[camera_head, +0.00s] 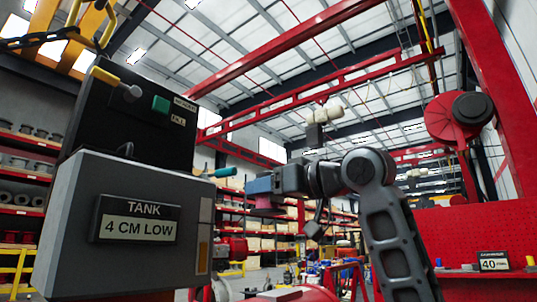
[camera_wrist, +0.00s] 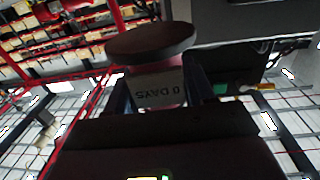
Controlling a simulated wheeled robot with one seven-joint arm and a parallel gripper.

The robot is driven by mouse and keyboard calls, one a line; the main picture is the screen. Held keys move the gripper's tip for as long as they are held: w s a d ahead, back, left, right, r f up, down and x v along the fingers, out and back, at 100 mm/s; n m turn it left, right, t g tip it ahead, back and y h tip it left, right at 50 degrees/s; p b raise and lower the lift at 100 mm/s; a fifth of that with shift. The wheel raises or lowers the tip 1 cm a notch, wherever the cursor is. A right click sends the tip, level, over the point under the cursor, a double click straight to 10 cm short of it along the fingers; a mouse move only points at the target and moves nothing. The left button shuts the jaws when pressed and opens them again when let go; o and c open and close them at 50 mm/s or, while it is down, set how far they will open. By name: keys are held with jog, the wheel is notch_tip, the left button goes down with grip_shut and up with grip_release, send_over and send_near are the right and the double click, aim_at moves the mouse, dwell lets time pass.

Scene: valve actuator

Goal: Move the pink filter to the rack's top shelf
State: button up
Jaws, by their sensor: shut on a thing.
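The pink filter (camera_head: 267,204) is in my gripper (camera_head: 258,187), held up in the air right of the grey tank box in the head view. Only a dull pink lower part shows there, below the blue fingers. In the wrist view the filter (camera_wrist: 155,62) stands between the two dark blue fingers (camera_wrist: 158,88), with a wide dark round end and a pale label that seems to read "0 DAYS". The fingers are shut on it. Red shelving (camera_head: 25,140) stands at the left edge and more stands at the back; I cannot tell which is the rack.
A red bench (camera_head: 480,275) with a "40" sign is at the right. Open air lies above my gripper.

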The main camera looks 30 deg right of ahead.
jog(key=s+a+f+m+h, duration=0.1)
jog(key=s+a+f, duration=0.2)
jog(key=f, duration=2.2)
jog(key=s+a+f+m+h, duration=0.1)
jog(key=s+f, duration=0.5)
jog(key=f, duration=2)
jog(key=s+a+f+h, duration=0.2)
jog(key=s+a+f, duration=0.3)
jog(key=f, duration=2)
jog(key=shift+s+a+f+m+t, duration=0.3)
jog(key=shift+a+m, duration=0.1)
jog(key=shift+s, duration=0.15)
jog(key=shift+w+a, duration=0.15)
jog(key=shift+w, duration=0.05)
jog(key=shift+w, duration=0.3)
